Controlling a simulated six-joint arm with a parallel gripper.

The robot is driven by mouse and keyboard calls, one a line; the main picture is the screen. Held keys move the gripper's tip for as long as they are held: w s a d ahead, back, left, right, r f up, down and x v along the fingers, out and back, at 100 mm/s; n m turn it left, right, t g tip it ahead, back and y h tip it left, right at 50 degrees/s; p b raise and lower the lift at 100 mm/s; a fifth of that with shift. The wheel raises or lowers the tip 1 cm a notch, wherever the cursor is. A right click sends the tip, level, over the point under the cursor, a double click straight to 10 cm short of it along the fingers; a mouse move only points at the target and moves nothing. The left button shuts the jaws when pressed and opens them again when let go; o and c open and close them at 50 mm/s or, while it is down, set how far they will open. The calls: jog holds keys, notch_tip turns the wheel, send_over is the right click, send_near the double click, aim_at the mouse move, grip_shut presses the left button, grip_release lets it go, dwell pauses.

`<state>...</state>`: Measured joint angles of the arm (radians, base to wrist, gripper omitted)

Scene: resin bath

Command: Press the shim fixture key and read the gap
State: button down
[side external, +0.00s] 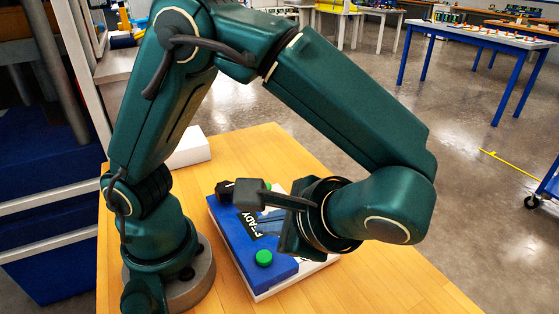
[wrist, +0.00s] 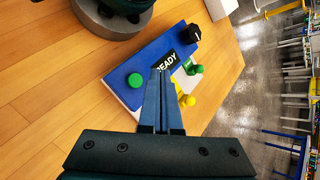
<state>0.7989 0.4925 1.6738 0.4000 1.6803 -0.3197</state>
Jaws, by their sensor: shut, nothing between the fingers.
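The shim fixture is a blue box (side external: 283,270) on a white base, lying on the wooden table; it also shows in the wrist view (wrist: 150,55). A round green key (side external: 264,257) sits on its near end, and in the wrist view the key (wrist: 134,80) is left of my fingers. A black display (wrist: 166,61) on the box reads READY, partly covered by my fingers. My gripper (wrist: 160,73) is shut and empty, its fingertips over the box beside the display. I cannot tell its exact height. Nothing touches the key.
A black knob (wrist: 190,33) stands at the box's far end. A green knobbed piece (wrist: 195,69) and a yellow one (wrist: 188,101) are right of my fingers. A white block (side external: 188,150) lies farther back. The table's front right (side external: 400,285) is clear.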

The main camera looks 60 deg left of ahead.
aim_at(270, 262)
jog(key=shift+f, duration=1.95)
jog(key=shift+f, duration=0.15)
dwell(0.5)
jog(key=shift+f, duration=0.25)
jog(key=shift+f, duration=0.5)
dwell(0.6)
jog(key=shift+r, duration=0.95)
jog(key=shift+r, duration=2.5)
